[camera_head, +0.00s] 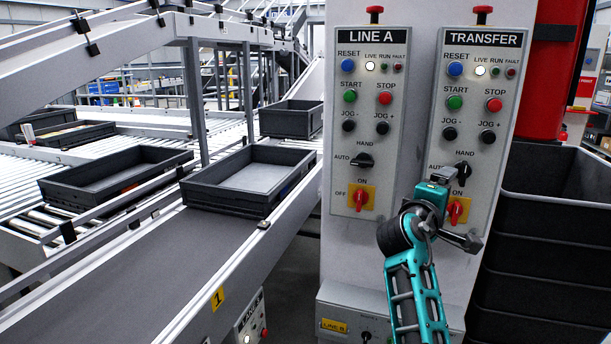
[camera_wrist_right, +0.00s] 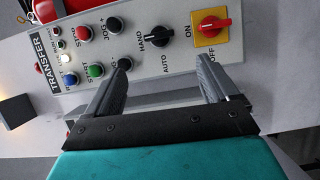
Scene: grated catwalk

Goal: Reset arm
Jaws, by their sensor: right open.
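My right arm (camera_head: 415,290) rises in front of the TRANSFER panel (camera_head: 480,120) in the head view, its gripper (camera_head: 450,182) at the lower part of the panel. In the right wrist view the gripper (camera_wrist_right: 166,72) is open and empty, with its two fingers apart and pointing at the panel. The black HAND/AUTO selector (camera_wrist_right: 157,39) shows in the gap beyond the fingertips. The red rotary switch on its yellow plate (camera_wrist_right: 208,24) is just past the right fingertip. Contact with the panel cannot be told. My left gripper is out of view.
The LINE A panel (camera_head: 364,110) is left of the TRANSFER panel, on the same grey cabinet. Black stacked bins (camera_head: 555,240) stand close on the right. A conveyor (camera_head: 150,270) with dark crates (camera_head: 215,198) runs on the left. White LIVE lamps (camera_head: 370,66) glow on both panels.

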